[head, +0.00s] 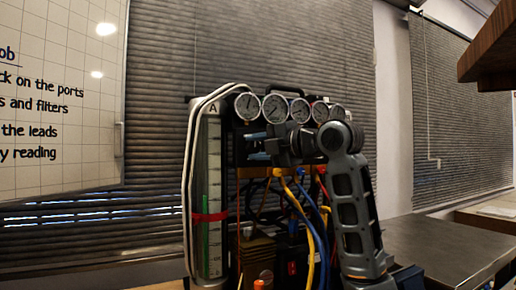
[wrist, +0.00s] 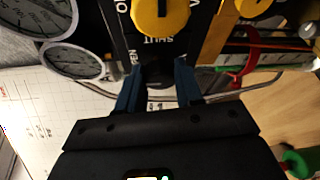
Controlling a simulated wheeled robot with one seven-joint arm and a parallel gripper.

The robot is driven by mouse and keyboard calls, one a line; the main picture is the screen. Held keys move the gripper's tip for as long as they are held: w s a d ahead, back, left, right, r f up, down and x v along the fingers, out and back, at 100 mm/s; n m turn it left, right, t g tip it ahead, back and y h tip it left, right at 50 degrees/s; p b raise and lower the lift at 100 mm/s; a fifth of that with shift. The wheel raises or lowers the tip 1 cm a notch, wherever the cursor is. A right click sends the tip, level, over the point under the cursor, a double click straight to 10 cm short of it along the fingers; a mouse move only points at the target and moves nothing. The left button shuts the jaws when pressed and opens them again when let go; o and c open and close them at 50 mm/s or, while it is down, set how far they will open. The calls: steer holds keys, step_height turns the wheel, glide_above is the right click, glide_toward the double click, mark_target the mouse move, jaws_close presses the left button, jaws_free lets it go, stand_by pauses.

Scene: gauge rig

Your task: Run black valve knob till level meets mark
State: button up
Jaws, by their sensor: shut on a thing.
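The black valve knob (wrist: 160,74) sits between the two blue fingers of my gripper (wrist: 158,88) in the wrist view, and the gripper is shut on it. In the head view my gripper (head: 258,146) reaches the rig's panel just below the gauges, and the knob is hidden there. The clear sight tube (head: 214,160) stands upright at the rig's left, with a red mark band (head: 210,217) around it. A green column (head: 204,235) shows in the tube; its top looks slightly above the red band.
A row of several round gauges (head: 275,108) runs along the rig's top. A yellow knob (wrist: 160,14) is close beyond the black one. Blue, yellow and black hoses (head: 311,220) hang below the panel. A grey worktop (head: 440,245) lies to the right.

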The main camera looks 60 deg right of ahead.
steer(key=shift+f, duration=0.1)
steer(key=o, duration=1)
steer(key=shift+o, duration=0.2)
steer(key=v, duration=0.7)
steer(key=shift+s, duration=0.4)
steer(key=shift+a, duration=0.1)
